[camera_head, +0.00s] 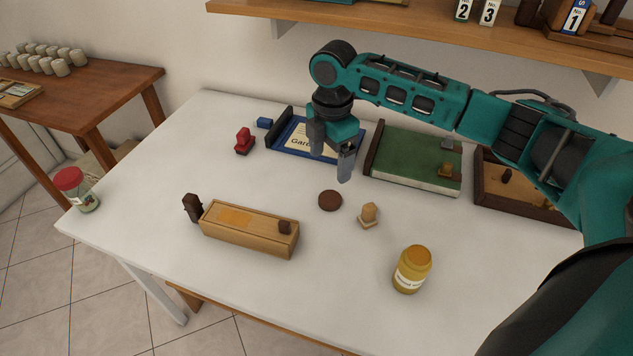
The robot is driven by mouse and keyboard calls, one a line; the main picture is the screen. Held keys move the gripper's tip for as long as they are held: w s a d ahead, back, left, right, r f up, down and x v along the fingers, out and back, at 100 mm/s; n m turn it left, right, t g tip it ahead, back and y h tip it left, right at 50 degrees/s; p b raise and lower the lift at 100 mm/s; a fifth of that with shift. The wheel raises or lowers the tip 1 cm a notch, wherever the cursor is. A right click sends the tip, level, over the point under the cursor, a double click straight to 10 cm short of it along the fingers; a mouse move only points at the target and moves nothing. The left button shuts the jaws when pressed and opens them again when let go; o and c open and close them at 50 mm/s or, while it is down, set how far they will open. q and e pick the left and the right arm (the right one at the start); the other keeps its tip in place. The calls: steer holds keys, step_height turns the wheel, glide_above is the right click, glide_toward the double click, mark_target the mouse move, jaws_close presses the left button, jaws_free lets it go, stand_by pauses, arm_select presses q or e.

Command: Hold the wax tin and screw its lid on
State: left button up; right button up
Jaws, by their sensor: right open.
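The wax tin looks to be the amber, round container (411,271) with a white label, standing upright at the front right of the white table. Its label is too small to read surely. A flat brown disc (330,200), which looks like its lid, lies apart from it on the table, farther back and to the left. My right gripper (331,162) points down above the table, behind the brown disc, open with nothing between its fingers. My left gripper is not in view.
A wooden box (250,228) lies left of the disc, and a small wooden piece (368,215) stands right of it. A red-lidded jar (78,190) stands at the left edge.

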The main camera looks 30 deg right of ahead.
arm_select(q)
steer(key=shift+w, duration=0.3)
arm_select(e)
steer(key=shift+w+r, duration=0.1)
steer(key=shift+w, duration=0.3)
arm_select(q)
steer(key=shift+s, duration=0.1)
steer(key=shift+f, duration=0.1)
arm_select(e)
steer(key=shift+s, duration=0.1)
steer(key=b, duration=0.1)
glide_above(327, 201)
step_height(327, 201, down, 8)
steer(key=shift+r, duration=0.15)
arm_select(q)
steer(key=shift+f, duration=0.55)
